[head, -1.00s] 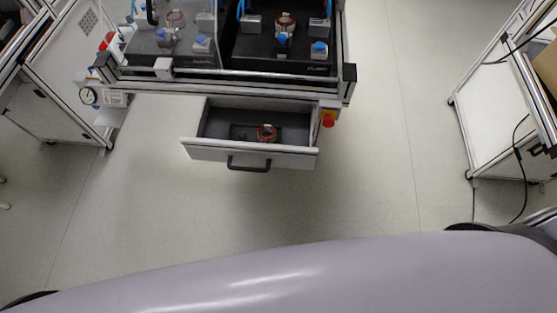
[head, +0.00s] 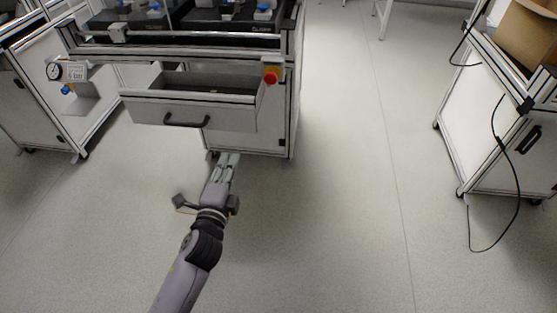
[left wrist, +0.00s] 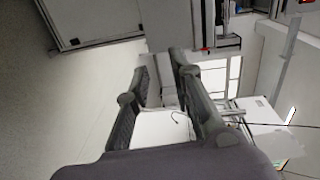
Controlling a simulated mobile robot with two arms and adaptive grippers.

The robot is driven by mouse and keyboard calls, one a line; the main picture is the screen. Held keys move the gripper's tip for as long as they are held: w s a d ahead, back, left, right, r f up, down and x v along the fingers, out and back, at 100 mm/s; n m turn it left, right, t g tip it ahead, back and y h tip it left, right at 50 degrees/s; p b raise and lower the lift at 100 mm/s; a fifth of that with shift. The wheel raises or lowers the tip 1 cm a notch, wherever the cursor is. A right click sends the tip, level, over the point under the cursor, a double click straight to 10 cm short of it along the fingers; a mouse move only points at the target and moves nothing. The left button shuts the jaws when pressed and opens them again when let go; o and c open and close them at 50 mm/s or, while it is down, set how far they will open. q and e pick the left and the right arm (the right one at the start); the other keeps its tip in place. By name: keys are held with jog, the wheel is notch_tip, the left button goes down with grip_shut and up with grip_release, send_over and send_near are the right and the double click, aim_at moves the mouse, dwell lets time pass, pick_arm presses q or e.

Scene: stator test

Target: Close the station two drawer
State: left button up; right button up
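The station drawer (head: 190,111) stands pulled out from the front of the station, below its worktop, in the head view. Its grey front carries a dark bar handle (head: 187,121). Only a strip of the drawer's inside shows, and its contents are mostly hidden. My left gripper (head: 229,160) is below the drawer and right of the handle in the picture, apart from the handle. In the left wrist view its two fingers (left wrist: 160,68) stand apart with nothing between them. My right gripper is in neither view.
A pressure gauge (head: 54,71) hangs at the station's left. Another cart (head: 503,130) with a cardboard box and a hanging cable stands at right. The floor between is clear.

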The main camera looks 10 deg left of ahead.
aim_at(246, 119)
pick_arm(q)
jog(key=shift+s+d+r+t, duration=0.2)
jog(key=shift+d+r+t, duration=0.15)
jog(key=shift+r, duration=0.4)
jog(key=shift+c, duration=0.6)
jog(key=shift+d+r+m, duration=0.15)
jog(key=shift+r+m, duration=0.15)
jog(key=shift+r, duration=0.05)
jog(key=shift+c, duration=0.8)
jog(key=w, duration=0.6)
jog(key=w+b, duration=0.1)
jog(key=w, duration=0.6)
jog(key=shift+d+f, duration=0.1)
jog(key=shift+d, duration=0.1)
grip_shut()
jog(key=shift+w, duration=0.5)
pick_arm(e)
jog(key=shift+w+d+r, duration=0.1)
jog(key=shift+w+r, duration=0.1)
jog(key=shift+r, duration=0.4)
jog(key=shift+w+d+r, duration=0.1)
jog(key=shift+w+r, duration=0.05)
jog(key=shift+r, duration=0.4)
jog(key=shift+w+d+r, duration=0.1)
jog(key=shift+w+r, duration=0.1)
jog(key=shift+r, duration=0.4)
